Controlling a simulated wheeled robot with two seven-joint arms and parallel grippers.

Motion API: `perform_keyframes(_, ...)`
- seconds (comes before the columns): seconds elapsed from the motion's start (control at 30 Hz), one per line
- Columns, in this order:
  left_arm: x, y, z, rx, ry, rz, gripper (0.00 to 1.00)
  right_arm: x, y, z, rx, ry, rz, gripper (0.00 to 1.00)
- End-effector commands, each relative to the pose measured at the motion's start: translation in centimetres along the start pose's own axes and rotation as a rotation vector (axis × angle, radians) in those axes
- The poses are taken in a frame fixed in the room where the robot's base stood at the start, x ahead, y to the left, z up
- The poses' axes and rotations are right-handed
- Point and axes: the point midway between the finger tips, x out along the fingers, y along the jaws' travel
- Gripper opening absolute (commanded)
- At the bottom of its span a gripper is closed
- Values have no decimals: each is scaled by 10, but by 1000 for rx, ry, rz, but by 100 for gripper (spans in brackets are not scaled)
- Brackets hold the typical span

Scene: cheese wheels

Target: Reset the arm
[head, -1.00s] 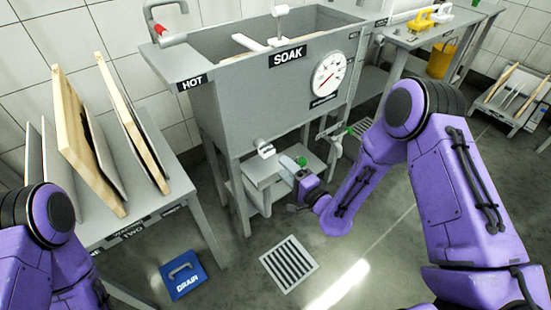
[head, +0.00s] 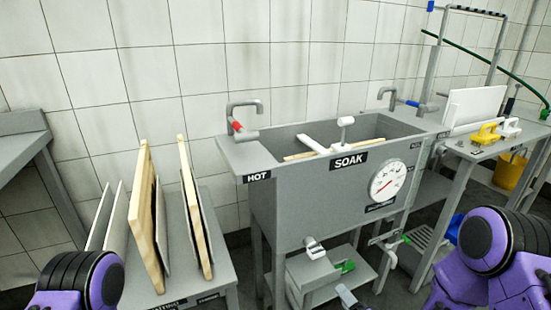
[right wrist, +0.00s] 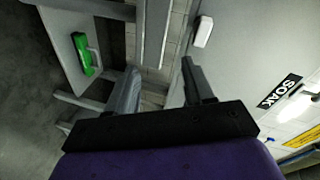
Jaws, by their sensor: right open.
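My right gripper (right wrist: 162,80) is open in the right wrist view, with its two fingers apart and nothing between them. The grey soak tank (right wrist: 225,60) is close beyond the fingers; I cannot tell whether they touch it. In the head view only a small grey part of the right gripper (head: 346,297) shows at the bottom edge, below the tank (head: 290,205). My purple right arm is at the lower right. My left arm's purple and black joint shows at the lower left; its gripper is out of view.
A green-handled object (head: 345,267) lies on the low shelf (head: 310,276) under the tank. Boards (head: 147,220) stand upright on a grey table at left. A side table (head: 480,148) with yellow and white handled tools stands at right, a yellow bucket (head: 508,171) near it.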

Motion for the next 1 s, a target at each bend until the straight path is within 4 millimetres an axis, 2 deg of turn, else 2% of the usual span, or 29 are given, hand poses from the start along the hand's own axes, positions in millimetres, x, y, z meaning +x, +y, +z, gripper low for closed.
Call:
perform_keyframes(0.03, 0, 0, 0, 0, 0, 0, 53, -17, 33, 9, -112, -9, 155, 52)
perform_keyframes(0.1, 0, 0, 0, 0, 0, 0, 53, -50, 80, 20, -260, -47, 383, 52)
perform_keyframes(0.2, 0, 0, 0, 0, 0, 0, 53, -101, 129, 32, -395, -123, 636, 52)
perform_keyframes(0.3, 0, 0, 0, 0, 0, 0, 53, -151, 161, 41, -479, -202, 833, 52)
perform_keyframes(0.47, 0, 0, 0, 0, 0, 0, 53, -229, 193, 50, -546, -300, 1085, 52)
perform_keyframes(0.53, 0, 0, 0, 0, 0, 0, 53, -261, 204, 60, -578, -358, 1152, 52)
perform_keyframes(0.6, -34, -3, -14, 0, -1, -1, 53, -266, 169, 46, -571, -349, 1145, 52)
perform_keyframes(0.9, -124, -11, -51, 0, 0, 0, 53, -286, 80, 14, -568, -345, 1142, 52)
perform_keyframes(1.0, -146, -13, -60, 0, 0, 0, 53, -291, 58, 6, -568, -344, 1141, 52)
